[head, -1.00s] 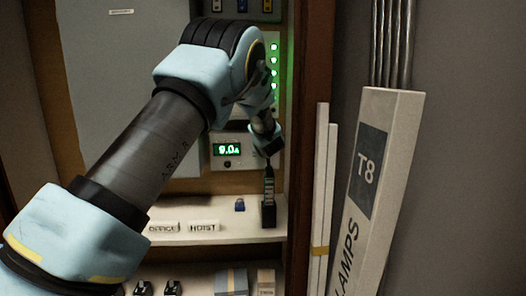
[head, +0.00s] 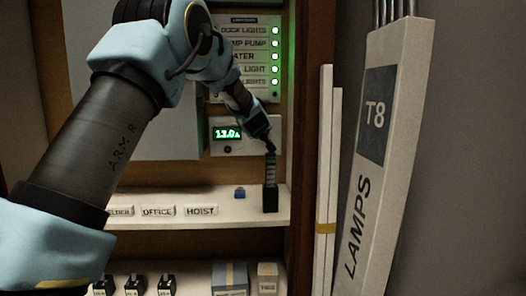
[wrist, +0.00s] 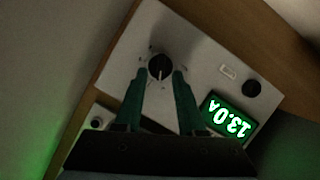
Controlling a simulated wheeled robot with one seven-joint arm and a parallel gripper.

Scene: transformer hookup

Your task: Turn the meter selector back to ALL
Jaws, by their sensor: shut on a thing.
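The marks around the knob are too small to read. My gripper (wrist: 162,78) has one dark green finger on each side of the knob and is shut on it. In the head view my gripper (head: 263,138) is at the meter's right side and hides the knob.
A shelf (head: 235,212) below the meter carries labels, a small blue padlock-like item (head: 239,192) and a black upright holder (head: 270,198) just under my gripper. Breaker rows with green lights (head: 275,68) are above. A tall LAMPS box (head: 372,190) leans at the right.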

